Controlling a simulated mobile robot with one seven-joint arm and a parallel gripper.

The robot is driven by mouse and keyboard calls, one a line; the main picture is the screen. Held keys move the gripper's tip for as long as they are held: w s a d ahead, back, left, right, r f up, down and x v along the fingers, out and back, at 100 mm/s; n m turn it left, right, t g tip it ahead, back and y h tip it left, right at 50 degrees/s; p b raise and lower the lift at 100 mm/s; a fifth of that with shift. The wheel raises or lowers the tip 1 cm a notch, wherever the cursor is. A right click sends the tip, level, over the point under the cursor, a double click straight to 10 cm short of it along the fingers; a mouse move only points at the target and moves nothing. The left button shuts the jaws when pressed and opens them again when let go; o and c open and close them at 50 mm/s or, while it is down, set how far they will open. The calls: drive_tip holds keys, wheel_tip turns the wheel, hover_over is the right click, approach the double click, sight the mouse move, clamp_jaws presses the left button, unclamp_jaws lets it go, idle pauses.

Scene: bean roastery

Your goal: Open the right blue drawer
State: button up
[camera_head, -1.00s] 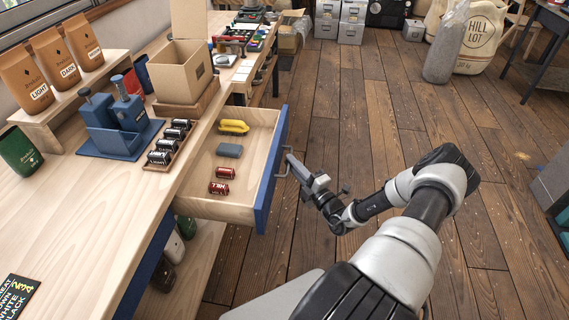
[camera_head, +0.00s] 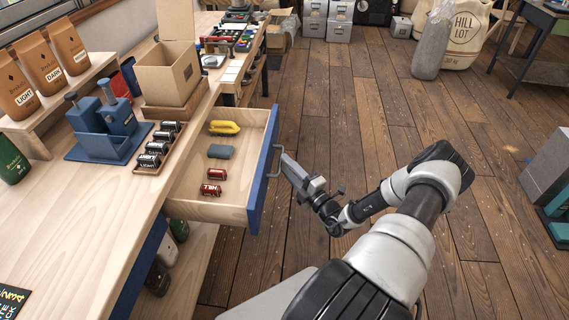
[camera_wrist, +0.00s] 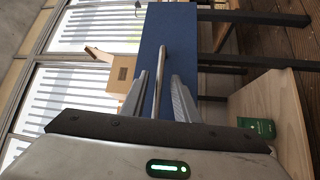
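The drawer with the blue front (camera_head: 263,180) stands pulled out from the wooden workbench in the head view. In the wrist view the metal handle bar (camera_wrist: 164,70) runs between my two fingers (camera_wrist: 160,98) against the blue front (camera_wrist: 182,50). The fingers are apart, with a gap on each side of the bar.
The workbench (camera_head: 80,205) carries coffee bags (camera_head: 65,45), a blue tamper stand (camera_head: 105,130), a rack of dark cans (camera_head: 158,150) and a cardboard box (camera_head: 168,75). Bottles stand on the shelf below. A grey box (camera_head: 548,170) stands far right.

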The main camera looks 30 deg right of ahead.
drive_tip(key=s+d+f, duration=0.2)
drive_tip(key=s, duration=1.3)
drive_tip(key=shift+s+d, duration=0.15)
drive_tip(key=shift+s, duration=0.15)
